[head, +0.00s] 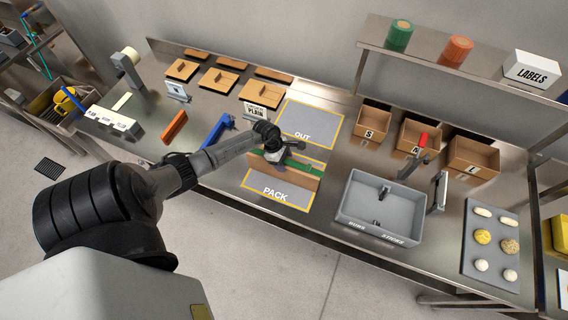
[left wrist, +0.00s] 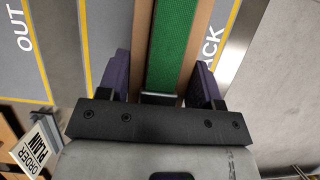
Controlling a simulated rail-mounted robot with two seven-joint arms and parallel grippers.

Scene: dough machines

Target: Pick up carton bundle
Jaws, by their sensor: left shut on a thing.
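The carton bundle (head: 295,184) is a flat brown cardboard piece with a green band (left wrist: 176,40) along its middle. It stands on edge over the grey mat marked PACK (head: 262,188) in the head view. I cannot tell whether it touches the mat. My left gripper (head: 272,160) is at its upper edge, coming from the left. In the left wrist view, the purple finger pads of my left gripper (left wrist: 163,82) stand on both sides of the brown and green bundle, shut on it. My right gripper is not in view.
A mat marked OUT (head: 313,118) lies behind. A sign reading PLAIN (head: 256,111) and a blue tool (head: 217,132) stand at left. Flat brown pieces (head: 218,81) lie at back left. Open boxes (head: 372,121), a grey bin (head: 350,212) and a dough tray (head: 505,255) are right.

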